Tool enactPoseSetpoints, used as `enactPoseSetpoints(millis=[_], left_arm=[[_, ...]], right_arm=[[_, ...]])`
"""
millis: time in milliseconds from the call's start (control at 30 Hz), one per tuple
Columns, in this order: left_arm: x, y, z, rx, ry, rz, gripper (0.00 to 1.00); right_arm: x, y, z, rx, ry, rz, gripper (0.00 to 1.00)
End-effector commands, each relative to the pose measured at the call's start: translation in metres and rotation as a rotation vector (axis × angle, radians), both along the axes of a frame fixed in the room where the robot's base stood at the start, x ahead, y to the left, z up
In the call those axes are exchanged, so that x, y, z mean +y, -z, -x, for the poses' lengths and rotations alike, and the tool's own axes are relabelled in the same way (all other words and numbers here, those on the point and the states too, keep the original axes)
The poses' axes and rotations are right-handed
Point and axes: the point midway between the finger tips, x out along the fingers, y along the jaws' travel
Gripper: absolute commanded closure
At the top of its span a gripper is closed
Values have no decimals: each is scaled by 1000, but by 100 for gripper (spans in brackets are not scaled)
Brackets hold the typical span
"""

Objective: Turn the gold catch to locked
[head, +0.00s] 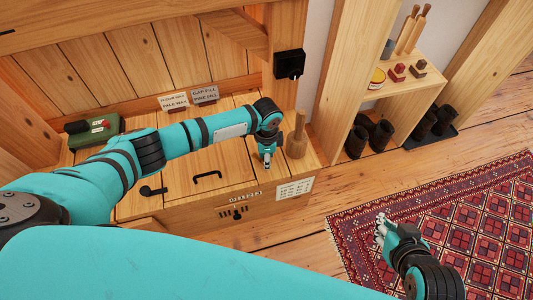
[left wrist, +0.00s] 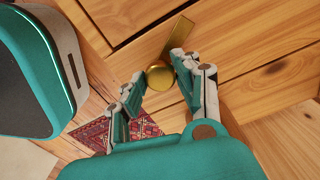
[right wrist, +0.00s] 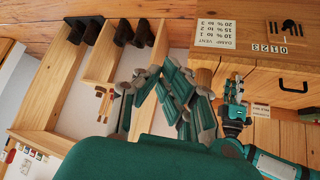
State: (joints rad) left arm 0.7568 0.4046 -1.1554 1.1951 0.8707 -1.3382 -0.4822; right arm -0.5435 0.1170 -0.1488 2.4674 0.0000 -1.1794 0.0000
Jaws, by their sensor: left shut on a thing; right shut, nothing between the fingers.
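The gold catch (left wrist: 160,76) shows in the left wrist view as a round brass boss with a flat gold bar angled up and to the right, lying against pale wood. My left gripper (left wrist: 156,80) is shut on the catch, its fingers on either side of it. In the head view my left gripper (head: 267,162) points down at the front right of the wooden bench top and hides the catch. My right gripper (head: 380,230) is shut and empty, above the red rug, well apart from the bench.
Shelves with boots (head: 380,134) stand right. The patterned rug (head: 450,215) lies on open floor.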

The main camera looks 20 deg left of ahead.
Motion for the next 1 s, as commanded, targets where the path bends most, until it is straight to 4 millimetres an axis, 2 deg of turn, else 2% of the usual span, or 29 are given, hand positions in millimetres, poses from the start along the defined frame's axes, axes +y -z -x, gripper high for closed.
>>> enactPoseSetpoints(millis=[233,533,567,800,1000], left_arm=[[0,-4,1,2,-121,0,100],[0,-3,1,2,-271,-1,100],[0,-3,0,2,-289,-1,100],[-1,-4,1,2,-455,-1,100],[-1,-4,1,3,-638,-1,100]], right_arm=[[-27,24,86,427,35,88,100],[-26,4,83,418,33,86,100],[-26,9,82,422,33,87,100],[-23,78,68,460,27,90,100],[-22,134,70,487,21,93,100]])
